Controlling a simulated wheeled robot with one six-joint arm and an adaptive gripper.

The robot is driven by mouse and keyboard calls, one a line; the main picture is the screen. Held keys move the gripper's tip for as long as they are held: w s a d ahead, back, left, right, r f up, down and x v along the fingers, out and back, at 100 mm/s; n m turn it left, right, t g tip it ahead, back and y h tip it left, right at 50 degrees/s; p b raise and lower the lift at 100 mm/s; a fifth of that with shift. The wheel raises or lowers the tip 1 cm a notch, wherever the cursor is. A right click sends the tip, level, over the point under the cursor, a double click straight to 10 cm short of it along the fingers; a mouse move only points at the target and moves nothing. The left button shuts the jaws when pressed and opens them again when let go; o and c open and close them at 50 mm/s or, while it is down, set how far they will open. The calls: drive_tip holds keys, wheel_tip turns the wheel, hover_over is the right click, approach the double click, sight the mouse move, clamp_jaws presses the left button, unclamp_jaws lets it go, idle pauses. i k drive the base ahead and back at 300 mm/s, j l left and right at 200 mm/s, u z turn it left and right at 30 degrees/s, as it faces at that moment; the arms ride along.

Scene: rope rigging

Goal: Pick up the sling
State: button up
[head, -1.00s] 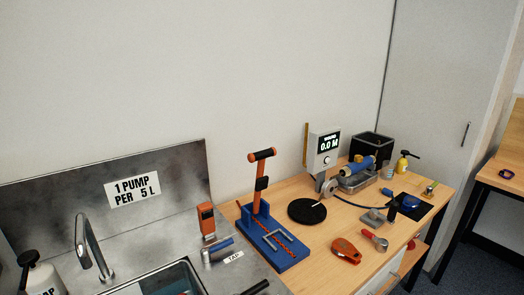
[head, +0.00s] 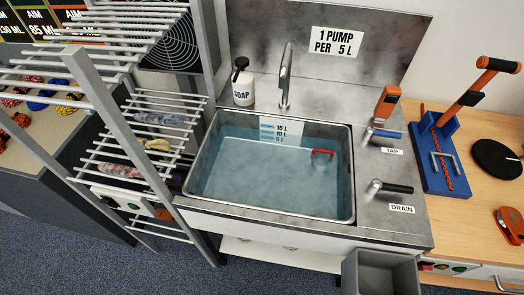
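I cannot pick out the sling for certain. The drying rack (head: 128,128) at the left holds a grey-blue bundle (head: 160,119), a small yellow bundle (head: 158,144) and a pale pinkish bundle (head: 120,171) on its lower bars; these are too small to name surely. A steel sink basin (head: 200,160) full of bluish water stands in the middle. A red-handled clear item (head: 322,156) sits in the water at its right side. My gripper is not in view.
A soap bottle (head: 243,84) and faucet (head: 286,78) stand behind the basin. Tap (head: 382,134) and drain (head: 388,187) levers are at its right. A grey bin (head: 382,274) stands in front. A blue-based orange-handled device (head: 440,150) is on the wooden bench. Coloured coils (head: 40,98) lie far left.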

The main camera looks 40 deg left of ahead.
sight(108, 168)
drive_tip(key=u, duration=2.05)
